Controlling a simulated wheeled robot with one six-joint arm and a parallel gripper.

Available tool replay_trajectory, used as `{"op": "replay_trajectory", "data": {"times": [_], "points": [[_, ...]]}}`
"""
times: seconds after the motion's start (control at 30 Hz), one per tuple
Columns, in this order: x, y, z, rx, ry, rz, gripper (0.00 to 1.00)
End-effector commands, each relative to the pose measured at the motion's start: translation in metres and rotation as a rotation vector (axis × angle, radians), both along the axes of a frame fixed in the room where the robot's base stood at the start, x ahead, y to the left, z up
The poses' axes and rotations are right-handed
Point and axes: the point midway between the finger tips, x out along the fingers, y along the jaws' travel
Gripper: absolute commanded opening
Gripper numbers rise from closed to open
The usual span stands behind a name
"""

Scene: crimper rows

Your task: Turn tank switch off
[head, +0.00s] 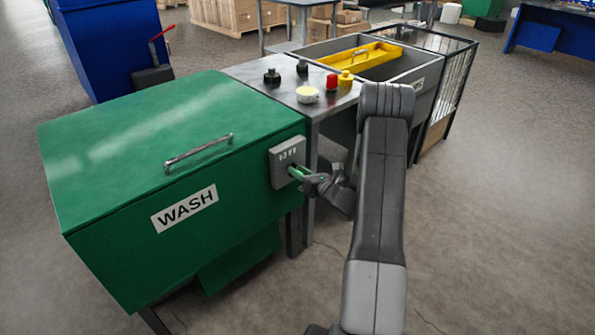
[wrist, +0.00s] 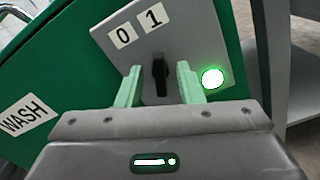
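The tank switch sits on a grey plate (head: 287,158) on the right end of the green WASH tank (head: 120,160). In the wrist view the plate (wrist: 185,35) carries the labels 0 and 1 and a lit green lamp (wrist: 212,78). The black switch knob (wrist: 160,78) stands upright in that picture, its upper end toward the 1. My gripper (wrist: 160,86) is open, with one pale green finger on each side of the knob and a visible gap on both sides. In the head view my gripper (head: 298,174) is at the plate and hides the knob.
A steel table (head: 335,100) with red, yellow, black and pale knobs stands right of the tank. Behind it are a grey basin with a yellow tray (head: 362,57) and a wire cage (head: 455,80). The tank lid has a metal handle (head: 198,151). The floor at right is clear.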

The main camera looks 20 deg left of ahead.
Motion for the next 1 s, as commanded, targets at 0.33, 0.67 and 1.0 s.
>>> {"op": "replay_trajectory", "data": {"times": [0.33, 0.67, 1.0], "points": [[0.0043, 0.0108, -0.0001, 0.0, 0.001, 0.0, 0.34], [0.0042, 0.0105, -0.0001, 0.0, 0.0, 0.0, 0.0], [0.004, 0.0107, -0.0024, -0.016, -0.04, 0.0, 0.0]]}}
